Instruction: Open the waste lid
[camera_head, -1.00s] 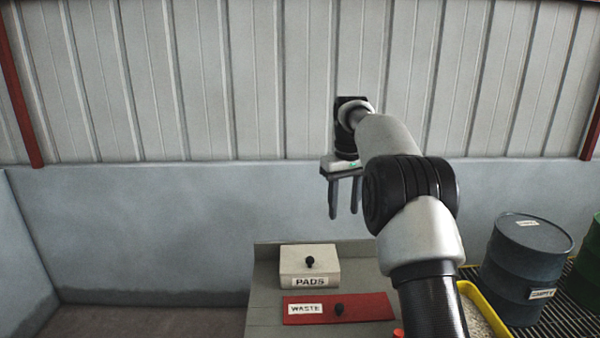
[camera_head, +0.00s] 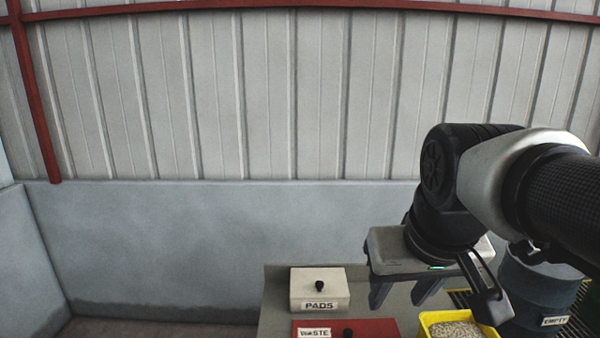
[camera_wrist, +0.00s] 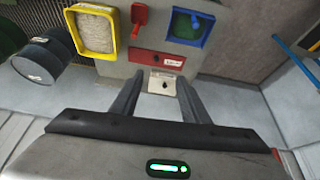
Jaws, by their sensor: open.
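The red waste lid (camera_head: 380,328) lies flat at the bottom edge of the head view, partly cut off, with a black knob (camera_head: 348,333) and a white WASTE label. It also shows in the wrist view (camera_wrist: 140,58), beyond the pads box. My gripper (camera_head: 403,298) is open and empty, with its fingers pointing down, and appears right of the lid and above it in the head view. In the wrist view, the pads box (camera_wrist: 158,80) shows between my spread fingers (camera_wrist: 160,72). Neither finger visibly touches the lid.
The white PADS box (camera_head: 318,290) with a black knob stands behind the lid. A yellow tray of granules (camera_head: 425,320) and a blue EMPTY drum (camera_head: 535,290) stand to the right. The wrist view also shows a blue tray (camera_wrist: 207,30) and a red object (camera_wrist: 139,14).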

